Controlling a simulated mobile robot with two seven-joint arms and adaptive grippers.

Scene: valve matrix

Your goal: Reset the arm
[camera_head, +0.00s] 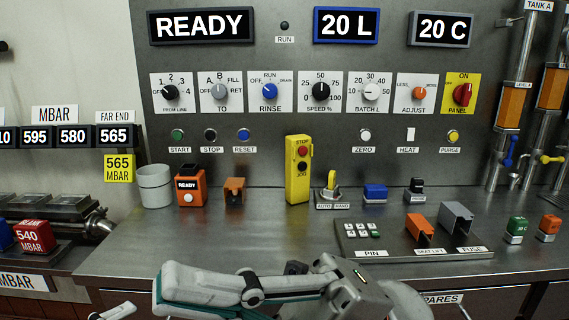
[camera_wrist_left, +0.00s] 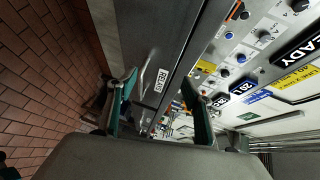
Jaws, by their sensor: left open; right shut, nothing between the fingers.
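My right gripper (camera_head: 172,286) lies across the bottom of the head view, in front of the counter's front edge. It points left, and its grey and teal fingers are closed with nothing held. My left gripper (camera_wrist_left: 160,88) shows in the left wrist view, with its two teal-lined fingers spread apart and nothing between them. Behind the gap is a grey cabinet front with a white label (camera_wrist_left: 160,80) and a handle. A small pale part at the bottom left of the head view may belong to my left arm.
The steel counter (camera_head: 290,232) carries a grey cup (camera_head: 155,186), an orange READY block (camera_head: 190,186), a yellow STOP box (camera_head: 298,170) and a tray of blocks (camera_head: 385,247). Knobs line the wall panel (camera_head: 400,90). A brick surface (camera_wrist_left: 45,80) fills the wrist view's left.

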